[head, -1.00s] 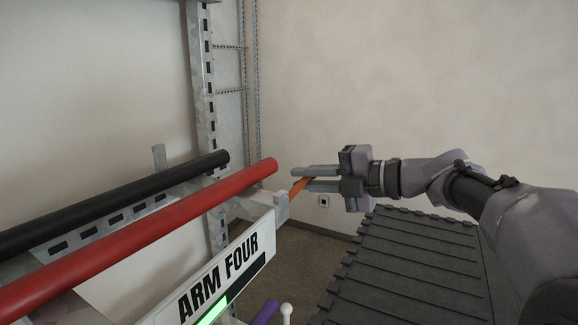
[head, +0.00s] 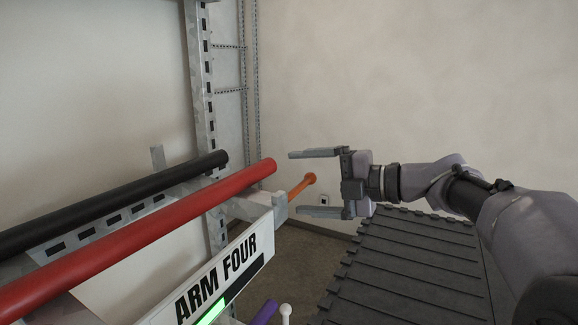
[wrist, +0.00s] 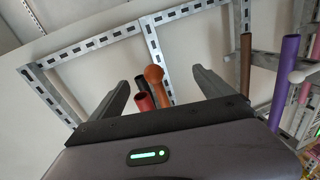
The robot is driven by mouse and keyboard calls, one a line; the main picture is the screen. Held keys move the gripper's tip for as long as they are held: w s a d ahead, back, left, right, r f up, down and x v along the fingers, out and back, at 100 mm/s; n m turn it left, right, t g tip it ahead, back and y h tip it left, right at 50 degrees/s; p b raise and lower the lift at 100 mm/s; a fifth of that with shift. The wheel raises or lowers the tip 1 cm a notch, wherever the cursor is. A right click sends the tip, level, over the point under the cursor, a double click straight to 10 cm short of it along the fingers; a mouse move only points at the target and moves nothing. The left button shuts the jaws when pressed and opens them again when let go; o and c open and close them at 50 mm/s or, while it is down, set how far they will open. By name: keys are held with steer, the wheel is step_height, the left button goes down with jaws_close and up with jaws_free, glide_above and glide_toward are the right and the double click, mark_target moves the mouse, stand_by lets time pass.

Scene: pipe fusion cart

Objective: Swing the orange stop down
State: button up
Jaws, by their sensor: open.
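The orange stop (head: 302,185) is a short rod with a rounded end at the tip of the rack arm labelled ARM FOUR (head: 222,272). In the head view it slants up and to the right from the arm's grey end. My gripper (head: 318,182) is open, one finger above the stop's end and one below it, and no contact shows. In the wrist view the orange stop (wrist: 155,82) stands between the two spread fingers (wrist: 165,92), with space on both sides.
A red pipe (head: 140,238) and a black pipe (head: 120,203) lie along the arm, left of the stop. A purple pipe (head: 265,312) and a white knob (head: 286,310) show below. A dark ribbed surface (head: 405,265) lies under my arm. The wall side at right is clear.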

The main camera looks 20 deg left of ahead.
steer(key=f+v, duration=0.2)
steer(key=v, duration=1.1)
steer(key=shift+d+f, duration=0.2)
steer(key=shift+d, duration=0.45)
